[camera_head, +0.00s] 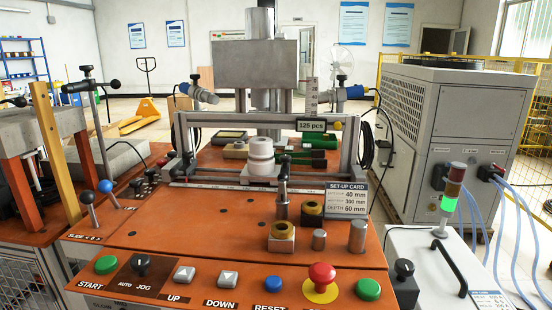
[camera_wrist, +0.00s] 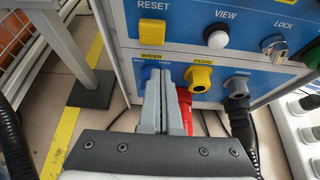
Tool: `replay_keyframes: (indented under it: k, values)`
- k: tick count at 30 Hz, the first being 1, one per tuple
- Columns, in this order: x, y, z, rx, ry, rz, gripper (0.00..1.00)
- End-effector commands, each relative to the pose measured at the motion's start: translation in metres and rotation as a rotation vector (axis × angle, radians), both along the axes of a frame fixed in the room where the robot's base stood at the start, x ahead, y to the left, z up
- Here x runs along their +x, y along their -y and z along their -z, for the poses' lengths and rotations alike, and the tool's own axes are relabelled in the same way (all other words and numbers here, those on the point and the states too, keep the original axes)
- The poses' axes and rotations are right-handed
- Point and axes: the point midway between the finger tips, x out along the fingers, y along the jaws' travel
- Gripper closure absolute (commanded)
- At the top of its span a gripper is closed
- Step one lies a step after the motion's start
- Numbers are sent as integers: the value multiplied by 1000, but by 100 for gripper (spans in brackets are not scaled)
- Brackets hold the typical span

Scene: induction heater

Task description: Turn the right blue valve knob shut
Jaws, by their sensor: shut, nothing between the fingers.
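My gripper (camera_wrist: 162,75) shows in the wrist view, its two grey fingers pressed together with nothing between them. The fingertips are in front of the part of the blue panel (camera_wrist: 180,30) below the yellow WATER label (camera_wrist: 152,54). They hide most of that spot. A red part (camera_wrist: 185,112) shows just right of the fingers. My gripper is not in the head view, where I see no knob marked as a valve.
A yellow PEDAL connector (camera_wrist: 201,78) and a grey socket (camera_wrist: 237,88) with a black cable sit right of the fingers. A grey table leg (camera_wrist: 85,60) stands at left. In the head view, a grey cabinet (camera_head: 455,110) with blue hoses (camera_head: 500,215) stands at right.

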Motion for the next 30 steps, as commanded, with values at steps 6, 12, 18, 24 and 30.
replay_keyframes:
  k: [6, 12, 18, 24, 30]
  values:
    - [0, -1, 3, 1, 0, 0, 100]
    - [0, -2, 5, 0, 0, 0, 100]
    - [0, -4, 7, 1, -1, -1, 100]
    - [0, -5, 7, 3, -3, 0, 100]
    - [0, -11, 7, 5, -3, -2, 100]
